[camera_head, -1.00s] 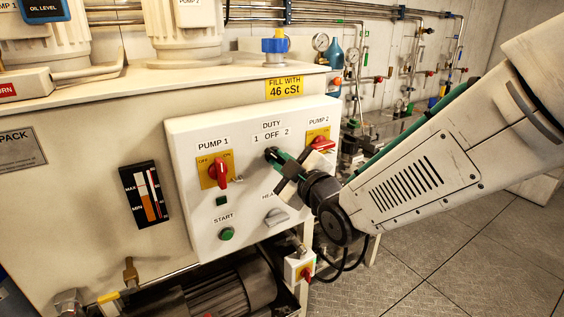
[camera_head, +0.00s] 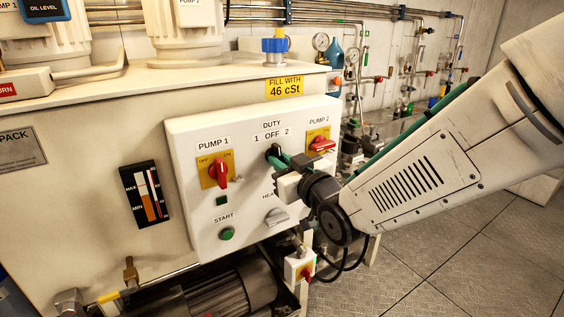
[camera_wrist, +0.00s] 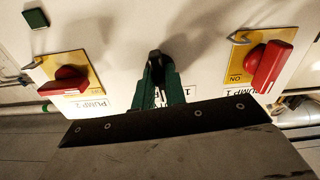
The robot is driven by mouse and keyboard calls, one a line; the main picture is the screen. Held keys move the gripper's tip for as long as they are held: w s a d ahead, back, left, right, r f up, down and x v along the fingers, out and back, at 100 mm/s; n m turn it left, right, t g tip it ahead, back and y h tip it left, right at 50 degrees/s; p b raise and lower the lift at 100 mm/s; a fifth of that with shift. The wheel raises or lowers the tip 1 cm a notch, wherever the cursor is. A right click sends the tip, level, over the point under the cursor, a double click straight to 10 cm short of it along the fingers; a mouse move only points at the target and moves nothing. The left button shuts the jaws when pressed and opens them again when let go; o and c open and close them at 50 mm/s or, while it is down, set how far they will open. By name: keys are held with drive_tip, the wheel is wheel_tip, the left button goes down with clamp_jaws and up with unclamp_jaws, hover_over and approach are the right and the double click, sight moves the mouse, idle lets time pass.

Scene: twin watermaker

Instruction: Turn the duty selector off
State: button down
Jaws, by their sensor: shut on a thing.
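The duty selector (camera_head: 271,152) is a black knob on the white control panel, under the label "DUTY 1 OFF 2". My gripper (camera_head: 280,158) is at the selector, its green fingers shut on the knob. In the wrist view the black selector knob (camera_wrist: 155,62) stands between the two green fingertips (camera_wrist: 155,78). The fingers and palm partly cover the upside-down duty label. The knob's exact pointing direction is hard to tell because the fingers hide most of it.
The red PUMP 1 switch (camera_head: 219,172) is left of my gripper and the red PUMP 2 switch (camera_head: 322,144) is right. The grey heater knob (camera_head: 277,216) and green START button (camera_head: 227,234) lie below. Pipes and gauges (camera_head: 321,42) line the wall behind.

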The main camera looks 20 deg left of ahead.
drive_tip(key=shift+m, duration=0.7)
drive_tip(key=c, duration=1.4)
unclamp_jaws()
drive_tip(key=shift+c, duration=0.2)
drive_tip(key=shift+d, duration=0.1)
drive_tip(key=v, duration=0.7)
drive_tip(key=shift+s+d, duration=0.2)
drive_tip(key=shift+d, duration=0.1)
